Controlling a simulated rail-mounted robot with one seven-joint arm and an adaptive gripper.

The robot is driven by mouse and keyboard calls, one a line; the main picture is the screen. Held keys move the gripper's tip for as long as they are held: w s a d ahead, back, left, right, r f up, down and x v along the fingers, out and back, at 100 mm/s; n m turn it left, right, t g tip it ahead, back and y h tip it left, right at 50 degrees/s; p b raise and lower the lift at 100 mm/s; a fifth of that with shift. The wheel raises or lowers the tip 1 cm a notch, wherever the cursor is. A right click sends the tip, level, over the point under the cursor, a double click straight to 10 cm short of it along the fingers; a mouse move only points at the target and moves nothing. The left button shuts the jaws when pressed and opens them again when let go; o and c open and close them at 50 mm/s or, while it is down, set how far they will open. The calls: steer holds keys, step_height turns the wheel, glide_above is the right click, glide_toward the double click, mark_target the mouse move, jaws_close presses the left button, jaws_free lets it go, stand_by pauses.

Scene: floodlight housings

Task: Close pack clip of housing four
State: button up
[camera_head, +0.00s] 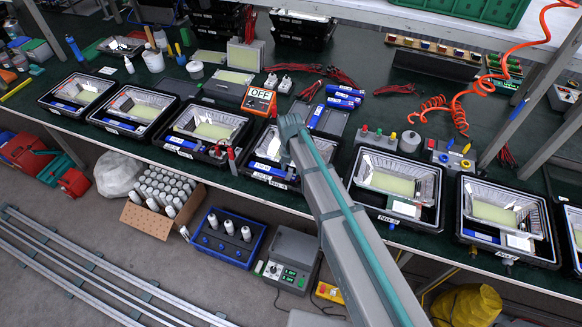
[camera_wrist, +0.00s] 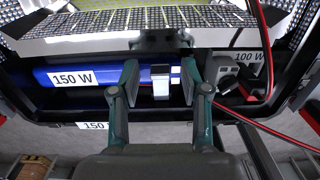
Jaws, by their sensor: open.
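Housing four (camera_head: 262,168) is a black case with a reflective inside on the bench in the head view, partly covered by my arm. In the wrist view, a blue pack (camera_wrist: 62,78) labelled 150 W lies along its front compartment. A small pale grey and white clip (camera_wrist: 160,84) stands at the pack's right part; I cannot tell whether it is latched. My gripper (camera_wrist: 159,72) is open, with one finger to each side of the clip and a gap on both sides. The gripper is hidden behind my arm in the head view.
In the wrist view, a grey part labelled 100 W (camera_wrist: 250,57) and a red wire (camera_wrist: 266,45) are right of the gripper. Neighbouring housings (camera_head: 208,128) (camera_head: 395,185) stand on both sides along the bench's front edge.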

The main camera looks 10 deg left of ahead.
mark_target(291, 172)
step_height(291, 172, up, 12)
steer(key=shift+s, duration=0.25)
steer(key=shift+f, duration=0.15)
stand_by(0.4)
